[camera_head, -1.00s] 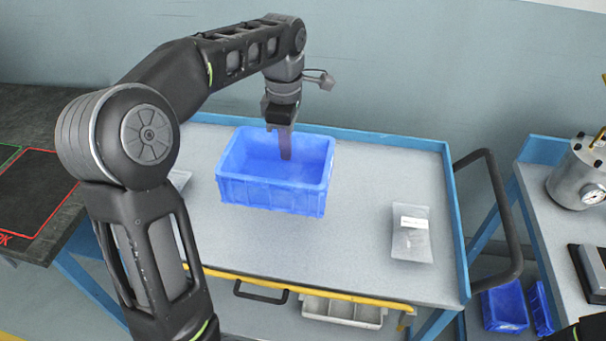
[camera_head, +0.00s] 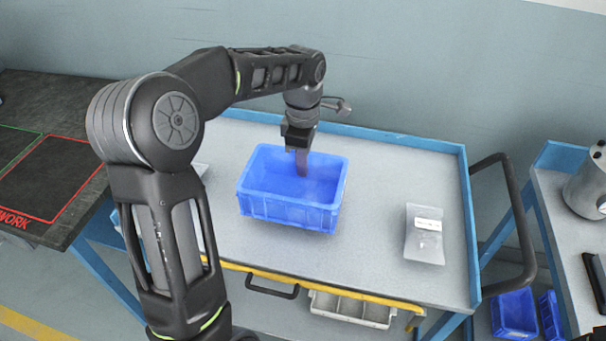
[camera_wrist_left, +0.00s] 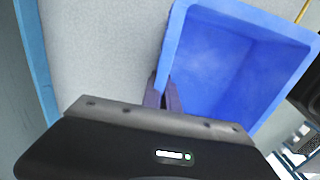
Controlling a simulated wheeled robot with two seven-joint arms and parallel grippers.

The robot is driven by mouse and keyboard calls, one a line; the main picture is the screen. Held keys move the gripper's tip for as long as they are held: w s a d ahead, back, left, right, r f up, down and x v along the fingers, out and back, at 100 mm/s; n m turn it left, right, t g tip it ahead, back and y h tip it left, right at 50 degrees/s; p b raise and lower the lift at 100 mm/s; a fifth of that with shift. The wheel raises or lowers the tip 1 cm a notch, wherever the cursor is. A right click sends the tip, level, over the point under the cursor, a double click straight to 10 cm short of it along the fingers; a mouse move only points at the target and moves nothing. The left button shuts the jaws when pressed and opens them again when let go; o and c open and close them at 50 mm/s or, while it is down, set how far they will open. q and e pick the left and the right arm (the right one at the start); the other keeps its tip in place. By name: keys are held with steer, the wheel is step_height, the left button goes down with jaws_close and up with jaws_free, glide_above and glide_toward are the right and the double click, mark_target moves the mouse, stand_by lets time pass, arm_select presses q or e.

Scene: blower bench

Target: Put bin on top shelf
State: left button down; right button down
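The blue open-topped bin (camera_head: 288,213) is upright over the grey top shelf of the cart (camera_head: 375,190), left of its middle. I cannot tell whether its base touches the surface. My left gripper (camera_head: 302,162) comes down at the bin's back wall, with one finger showing inside the bin. In the left wrist view the fingers (camera_wrist_left: 164,97) are close together on the bin's rim, and the bin (camera_wrist_left: 225,65) shows empty. The pinched part of the wall is mostly hidden. My right gripper is not in view.
A clear pouch with a white label (camera_head: 424,235) lies on the shelf at the right. Another pale item (camera_head: 200,169) is partly hidden at the left. A black handle (camera_head: 510,215) stands at the cart's right end. A dark bench (camera_head: 55,150) and another bench (camera_head: 570,230) flank it.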

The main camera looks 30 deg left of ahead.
arm_select(q)
steer(key=shift+f, duration=1.85)
steer(key=shift+f, duration=0.1)
steer(key=c, duration=1.6)
jaws_free()
steer(key=shift+c, duration=0.2)
step_height(320, 180, up, 12)
steer(key=shift+r, duration=0.1)
